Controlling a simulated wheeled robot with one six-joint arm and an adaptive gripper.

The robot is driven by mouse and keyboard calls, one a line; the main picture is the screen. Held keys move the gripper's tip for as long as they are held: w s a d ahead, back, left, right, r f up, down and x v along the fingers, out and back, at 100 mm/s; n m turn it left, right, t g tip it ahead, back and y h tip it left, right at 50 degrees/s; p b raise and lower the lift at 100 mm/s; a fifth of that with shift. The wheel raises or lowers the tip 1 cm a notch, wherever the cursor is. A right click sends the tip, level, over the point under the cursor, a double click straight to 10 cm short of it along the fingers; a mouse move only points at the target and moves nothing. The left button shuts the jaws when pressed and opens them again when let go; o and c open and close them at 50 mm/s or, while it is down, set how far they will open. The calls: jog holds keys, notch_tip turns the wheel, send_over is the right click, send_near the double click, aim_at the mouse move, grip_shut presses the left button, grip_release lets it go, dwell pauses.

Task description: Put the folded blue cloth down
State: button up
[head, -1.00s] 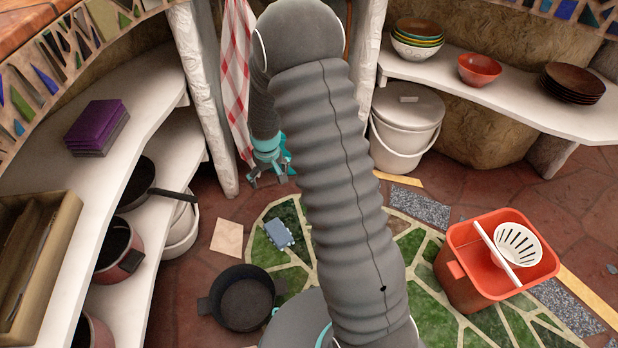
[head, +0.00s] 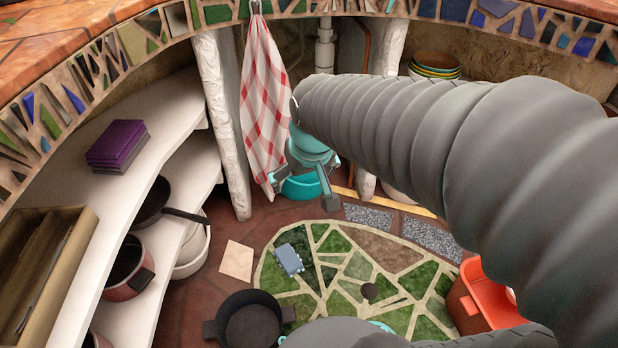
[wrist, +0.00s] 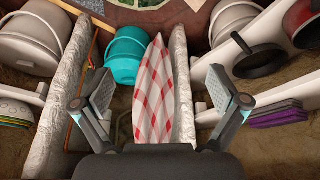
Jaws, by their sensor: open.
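A small blue folded-looking piece (head: 289,259), which I take for the blue cloth, lies on the green mosaic mat (head: 345,268) on the floor. My gripper (head: 301,188) is open and holds nothing. In the head view it is in front of the red-and-white checked towel (head: 262,105), above and behind the blue piece in the picture. In the wrist view my spread fingers (wrist: 161,90) frame the hanging checked towel, with empty space between them. I cannot make out the blue piece in the wrist view.
A teal bucket (wrist: 126,55) stands by the towel. A black pot (head: 250,322) and a red bin (head: 485,300) stand near the mat. White posts flank the towel.

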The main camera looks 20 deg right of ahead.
jog(key=s+r+t, duration=0.1)
jog(key=s+r, duration=0.2)
jog(key=s, duration=0.7)
jog(key=shift+s, duration=0.4)
jog(key=shift+r+p, duration=0.9)
jog(key=shift+p, duration=0.05)
jog(key=shift+o, duration=0.3)
